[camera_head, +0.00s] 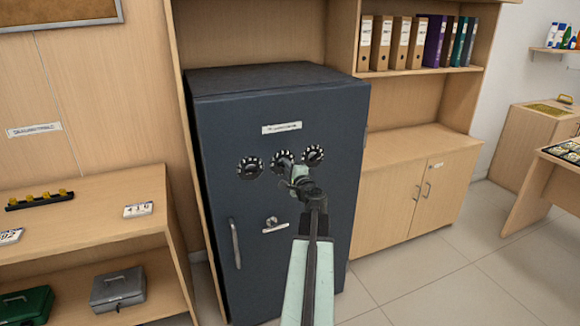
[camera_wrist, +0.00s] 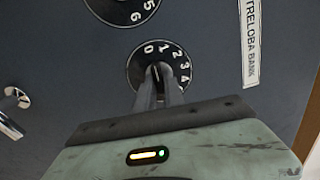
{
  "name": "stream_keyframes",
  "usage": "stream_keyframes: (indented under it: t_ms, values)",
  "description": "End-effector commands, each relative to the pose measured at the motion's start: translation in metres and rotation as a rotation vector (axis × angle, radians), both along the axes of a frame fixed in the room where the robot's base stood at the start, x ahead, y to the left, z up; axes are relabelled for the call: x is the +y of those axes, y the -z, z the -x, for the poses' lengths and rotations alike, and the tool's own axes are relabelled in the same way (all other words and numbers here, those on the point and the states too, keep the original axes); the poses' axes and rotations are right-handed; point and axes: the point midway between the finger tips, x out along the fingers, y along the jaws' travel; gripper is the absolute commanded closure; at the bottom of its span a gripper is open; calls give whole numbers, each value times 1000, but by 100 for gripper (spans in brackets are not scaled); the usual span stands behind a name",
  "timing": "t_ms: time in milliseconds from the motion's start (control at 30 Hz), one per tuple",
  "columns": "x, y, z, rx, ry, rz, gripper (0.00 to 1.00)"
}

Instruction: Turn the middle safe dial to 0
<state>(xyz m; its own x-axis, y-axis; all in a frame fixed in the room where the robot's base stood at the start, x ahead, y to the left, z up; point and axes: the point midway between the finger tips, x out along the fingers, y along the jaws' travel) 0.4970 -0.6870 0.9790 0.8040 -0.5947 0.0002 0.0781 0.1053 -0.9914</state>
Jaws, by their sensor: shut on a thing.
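The dark blue-grey safe (camera_head: 232,200) has three black dials with white numbers in a row on its door. The middle dial (camera_head: 281,156) is partly covered by my gripper (camera_head: 298,180) in the head view. In the wrist view my gripper (camera_wrist: 157,78) is shut on the knob of the middle dial (camera_wrist: 172,50). The numbers 0 to 4 show around its far side; 0 is at the upper left, near the fingertips' line. The fingers hide the knob and the near part of the ring, so I cannot tell the exact setting.
The left dial (camera_head: 250,167) and right dial (camera_head: 313,155) sit close on either side. Below are a lever (camera_head: 274,225) and a long door handle (camera_head: 236,243). A shelf unit (camera_head: 95,215) stands left, a cabinet (camera_head: 400,190) right. The floor at front right is clear.

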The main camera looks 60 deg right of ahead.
Motion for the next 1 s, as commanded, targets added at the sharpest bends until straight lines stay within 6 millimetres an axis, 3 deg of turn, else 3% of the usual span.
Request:
stream_keyframes:
  t_ms: [300,800,833,900,1000]
  values:
    - [5,1,-4,74,-14,100,100]
    - [4,1,-4,90,-14,119,100]
    - [5,1,-4,90,-14,119,82]
    - [4,1,-4,88,-13,119,65]
    - [3,1,-3,88,-10,118,65]
